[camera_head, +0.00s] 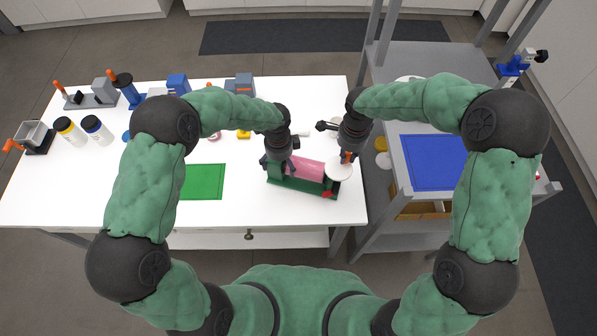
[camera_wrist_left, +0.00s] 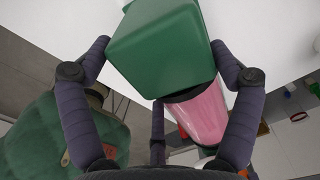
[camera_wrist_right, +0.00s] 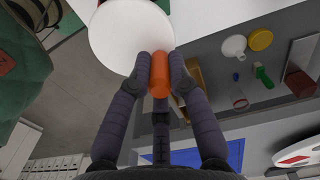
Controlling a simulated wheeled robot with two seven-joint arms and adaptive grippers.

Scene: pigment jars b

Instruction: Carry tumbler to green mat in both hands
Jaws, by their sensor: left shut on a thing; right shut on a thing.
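The tumbler has a pink drum (camera_head: 304,168), a green base (camera_head: 300,187) and a white disc (camera_head: 340,172) at its right end. It is at the right front part of the white table; I cannot tell whether it touches the top. My left gripper (camera_head: 272,162) is shut on its green end block, which fills the left wrist view (camera_wrist_left: 160,48). My right gripper (camera_head: 347,156) is shut on the orange handle (camera_wrist_right: 159,75) beside the white disc, seen in the right wrist view. The green mat (camera_head: 204,182) lies flat to the left, bare where visible.
Yellow-banded (camera_head: 70,130) and blue-banded jars (camera_head: 97,129) stand at the table's left. Grey and blue devices line the back, and a small yellow item (camera_head: 243,134) lies behind. A grey cart with a blue mat (camera_head: 434,163) stands right. The table between mat and tumbler looks clear.

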